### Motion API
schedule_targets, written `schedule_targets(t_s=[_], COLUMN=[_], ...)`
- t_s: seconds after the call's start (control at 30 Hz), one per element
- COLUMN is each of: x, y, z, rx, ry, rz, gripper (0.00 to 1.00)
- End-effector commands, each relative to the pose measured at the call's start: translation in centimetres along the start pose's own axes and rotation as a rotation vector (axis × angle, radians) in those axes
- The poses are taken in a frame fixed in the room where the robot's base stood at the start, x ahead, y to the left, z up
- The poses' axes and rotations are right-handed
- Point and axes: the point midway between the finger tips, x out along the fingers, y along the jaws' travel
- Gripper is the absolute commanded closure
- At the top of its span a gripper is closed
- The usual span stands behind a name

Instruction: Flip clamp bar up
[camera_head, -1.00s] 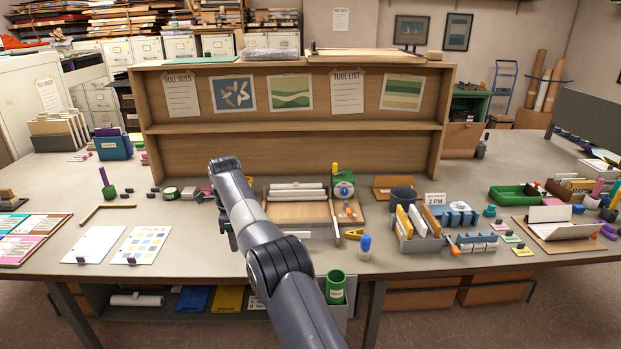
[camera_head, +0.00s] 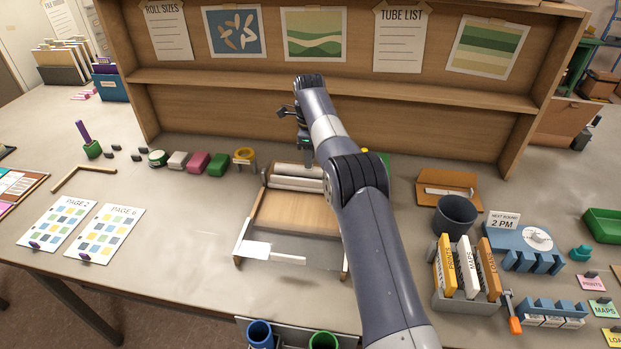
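A wooden board in a frame (camera_head: 290,212) lies on the table, with white rolls (camera_head: 298,178) along its back edge. A pale bar (camera_head: 288,260) and a white card (camera_head: 256,249) lie at its front edge. I cannot tell for certain which part is the clamp bar. My gripper (camera_head: 306,160) hangs above the back of the board, near the rolls, small and partly hidden by my wrist. Its fingers are too unclear to show open or shut. My arm covers the right side of the board and most of a green device (camera_head: 385,158) there.
A wooden shelf unit (camera_head: 330,88) stands close behind my gripper. At right are a dark cup (camera_head: 455,215) and a file holder (camera_head: 466,297). The table left of the board is mostly clear.

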Motion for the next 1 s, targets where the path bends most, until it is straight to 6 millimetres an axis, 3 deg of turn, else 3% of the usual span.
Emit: schedule_targets(t_s=[0.3,0.5,0.87,1.0], x=[6.0,8.3,8.9,8.9], y=[0.1,0.1,0.1,0.0], z=[0.0,0.0,0.0,0.0], rx=[-0.001,0.000,0.000,0.000], ry=[0.001,0.000,0.000,0.000], rz=[0.003,0.001,0.000,0.000], gripper=[0.67,0.67,0.67,0.78])
